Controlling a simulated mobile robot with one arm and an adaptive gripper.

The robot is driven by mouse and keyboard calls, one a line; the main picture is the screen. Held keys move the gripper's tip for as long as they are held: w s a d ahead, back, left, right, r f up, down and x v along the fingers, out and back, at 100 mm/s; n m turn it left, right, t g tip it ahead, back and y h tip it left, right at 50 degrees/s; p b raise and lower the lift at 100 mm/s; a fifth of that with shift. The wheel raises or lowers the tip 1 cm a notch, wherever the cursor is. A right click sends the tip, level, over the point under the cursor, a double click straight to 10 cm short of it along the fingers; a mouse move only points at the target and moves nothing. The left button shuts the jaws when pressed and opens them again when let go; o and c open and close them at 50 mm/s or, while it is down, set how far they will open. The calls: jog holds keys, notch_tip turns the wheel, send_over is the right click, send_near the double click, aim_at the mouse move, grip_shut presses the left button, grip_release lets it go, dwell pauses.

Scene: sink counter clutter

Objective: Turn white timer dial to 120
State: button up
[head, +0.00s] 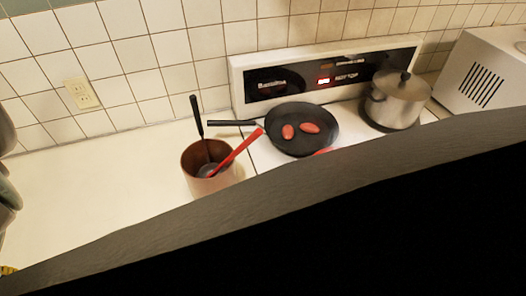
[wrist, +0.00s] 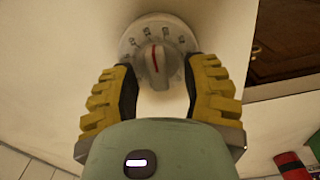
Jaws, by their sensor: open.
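The white timer dial (wrist: 158,35) shows at the top middle of the wrist view. It is a round white plate with dark markings and a central knob with a red line. The red line points roughly to the top of the picture. The markings are too blurred to read for certain. My gripper (wrist: 160,72), with yellow ridged fingers and dark pads, is open. Its fingertips are on the left and right sides of the knob; I cannot tell whether they touch it. The dial and the gripper are not seen in the head view.
In the head view, a stove panel (head: 290,82) stands behind a black pan (head: 290,115) holding red items, and a steel pot (head: 393,105). A copper container (head: 200,183) with utensils stands left. The left counter (head: 90,200) has free room. A large dark shape hides the lower right.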

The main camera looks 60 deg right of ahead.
jog(key=shift+f, duration=0.1)
jog(key=shift+o, duration=0.4)
jog(key=shift+w, duration=0.1)
grip_shut()
